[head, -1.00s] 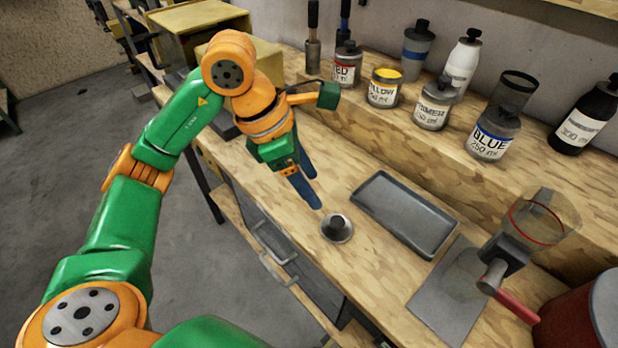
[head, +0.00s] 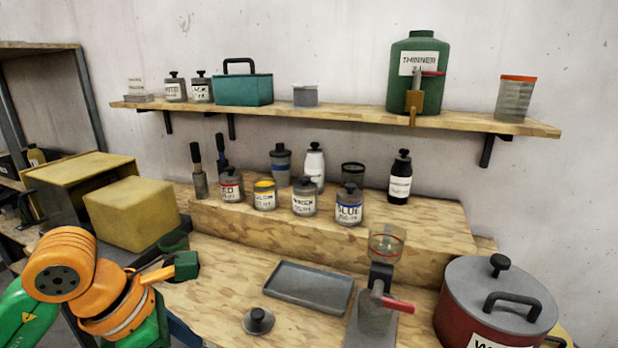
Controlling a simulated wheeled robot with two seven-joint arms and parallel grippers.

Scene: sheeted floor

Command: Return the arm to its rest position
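My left arm comes in from the lower left in the head view, orange and green. Its wrist is over the left end of the wooden bench (head: 225,285). Part of a blue finger of my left gripper (head: 184,332) shows at the bottom edge; the fingertips are cut off, so its opening cannot be judged. No object shows in it. A small dark lid with a knob (head: 258,321) lies on the bench to the right of the gripper, apart from it. My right gripper is not in view.
A grey tray (head: 310,288) lies mid-bench. A dispenser with a red handle (head: 382,280) and a red pot (head: 497,308) stand right. Labelled jars, including blue (head: 349,206), line the raised step. Yellow boxes (head: 132,214) stand left. A wall shelf (head: 350,116) holds more containers.

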